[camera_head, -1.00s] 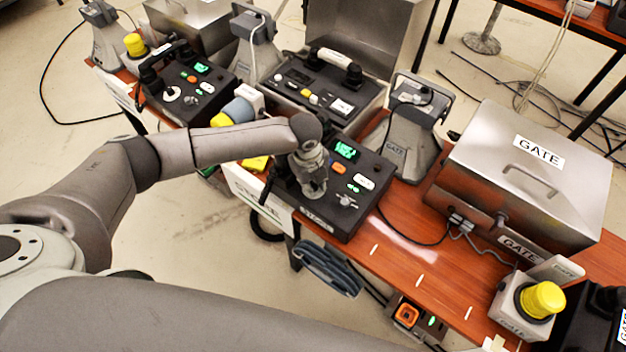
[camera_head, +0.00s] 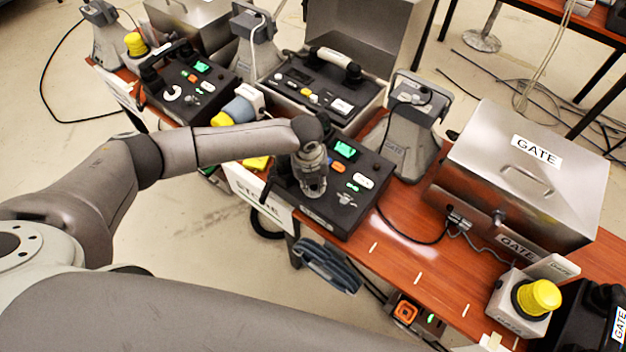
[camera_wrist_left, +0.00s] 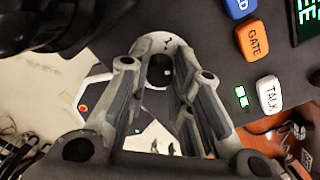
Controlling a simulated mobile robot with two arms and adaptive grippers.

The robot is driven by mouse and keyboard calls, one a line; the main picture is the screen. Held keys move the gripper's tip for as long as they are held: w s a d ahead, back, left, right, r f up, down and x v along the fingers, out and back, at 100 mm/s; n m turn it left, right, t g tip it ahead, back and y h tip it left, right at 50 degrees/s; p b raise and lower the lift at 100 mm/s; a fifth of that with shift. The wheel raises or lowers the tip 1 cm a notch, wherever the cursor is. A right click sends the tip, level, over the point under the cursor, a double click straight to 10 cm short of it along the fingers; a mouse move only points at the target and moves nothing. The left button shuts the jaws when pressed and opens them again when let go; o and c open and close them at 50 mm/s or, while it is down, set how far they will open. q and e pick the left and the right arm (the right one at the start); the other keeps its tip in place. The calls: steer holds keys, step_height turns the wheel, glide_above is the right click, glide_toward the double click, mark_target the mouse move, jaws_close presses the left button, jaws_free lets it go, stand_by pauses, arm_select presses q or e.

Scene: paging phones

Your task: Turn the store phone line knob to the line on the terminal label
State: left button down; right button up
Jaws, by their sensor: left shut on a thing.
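The store phone (camera_head: 350,203), a dark panel behind the white STORE sign (camera_head: 262,198), stands at the table's front edge. My left gripper (camera_head: 313,188) points down onto its left part and hides the knob in the head view. In the left wrist view the fingers (camera_wrist_left: 161,80) are closed around the dark line knob (camera_wrist_left: 160,72), with its pale dial (camera_wrist_left: 168,42) behind it. The dial's marks and the pointer direction cannot be read. The small label on the phone's front edge (camera_head: 318,217) is unreadable. My right gripper is not in view.
On the store phone, an orange GATE button (camera_wrist_left: 254,40), a white TALK button (camera_wrist_left: 269,94) and a green display (camera_head: 345,149) lie beside the gripper. Other phones stand behind and left.

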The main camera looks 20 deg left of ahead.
arm_select(q)
steer(key=c, duration=1.3)
jaws_free()
steer(key=shift+o, duration=0.2)
steer(key=shift+r, duration=0.1)
step_height(320, 180, up, 12)
steer(key=s, duration=0.1)
steer(key=shift+s+a, duration=0.2)
steer(key=shift+f, duration=0.2)
